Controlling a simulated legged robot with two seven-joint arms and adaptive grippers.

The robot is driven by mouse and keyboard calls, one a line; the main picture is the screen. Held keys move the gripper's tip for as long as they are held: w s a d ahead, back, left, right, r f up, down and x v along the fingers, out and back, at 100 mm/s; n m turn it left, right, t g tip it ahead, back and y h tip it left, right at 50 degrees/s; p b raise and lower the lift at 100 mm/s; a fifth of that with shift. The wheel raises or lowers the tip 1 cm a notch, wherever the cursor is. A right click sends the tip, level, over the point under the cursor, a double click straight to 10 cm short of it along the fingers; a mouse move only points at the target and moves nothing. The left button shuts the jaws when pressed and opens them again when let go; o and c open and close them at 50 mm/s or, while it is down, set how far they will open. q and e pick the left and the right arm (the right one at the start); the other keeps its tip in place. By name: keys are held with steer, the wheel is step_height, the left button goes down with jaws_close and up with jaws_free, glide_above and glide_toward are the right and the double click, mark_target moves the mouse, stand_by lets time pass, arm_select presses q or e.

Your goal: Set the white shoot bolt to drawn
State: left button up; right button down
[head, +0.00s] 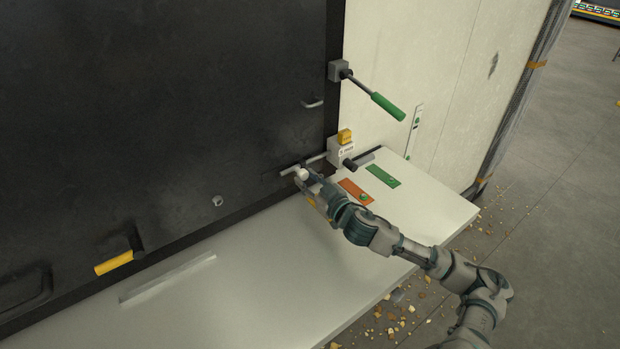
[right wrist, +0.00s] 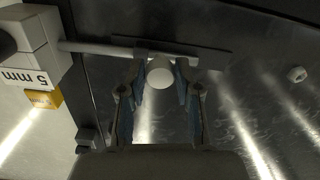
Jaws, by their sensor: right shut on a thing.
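The white shoot bolt's knob (head: 302,174) sits on a thin rod (head: 316,158) at the lower right of the dark door. The rod runs toward a grey-white block (head: 341,150) at the door's edge. My right gripper (head: 306,181) is at the knob. In the right wrist view the round white knob (right wrist: 160,73) lies between the two fingers of the gripper (right wrist: 159,90), which is shut on it. The rod (right wrist: 100,48) extends left into the block marked "5 mm" (right wrist: 25,55). My left gripper is not in view.
A green-handled lever (head: 387,106) sticks out above the block. A yellow handle (head: 114,263) is at the door's lower left. A pale ledge (head: 240,300) runs below the door, with orange (head: 355,191) and green (head: 383,175) plates. Debris lies on the floor.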

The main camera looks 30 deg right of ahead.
steer(key=shift+r, duration=0.35)
steer(key=shift+a+r, duration=0.15)
steer(key=shift+a, duration=0.2)
steer(key=shift+a+r, duration=0.1)
steer(key=shift+a, duration=0.3)
steer(key=shift+a+p, duration=0.6)
steer(key=shift+a, duration=0.4)
steer(key=c, duration=0.9)
jaws_free()
steer(key=shift+a, duration=0.25)
steer(key=shift+c, duration=0.2)
steer(key=shift+o, duration=0.8)
steer(key=shift+a, duration=0.2)
steer(key=shift+w+a+f, duration=0.1)
steer(key=shift+a+f, duration=0.1)
steer(key=shift+f, duration=0.05)
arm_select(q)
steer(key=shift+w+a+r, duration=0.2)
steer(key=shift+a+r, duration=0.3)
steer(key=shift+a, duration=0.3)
arm_select(e)
glide_toward(282, 175)
steer(key=shift+s+a+r, duration=0.1)
steer(key=shift+s+a, duration=0.1)
steer(key=shift+s, duration=0.85)
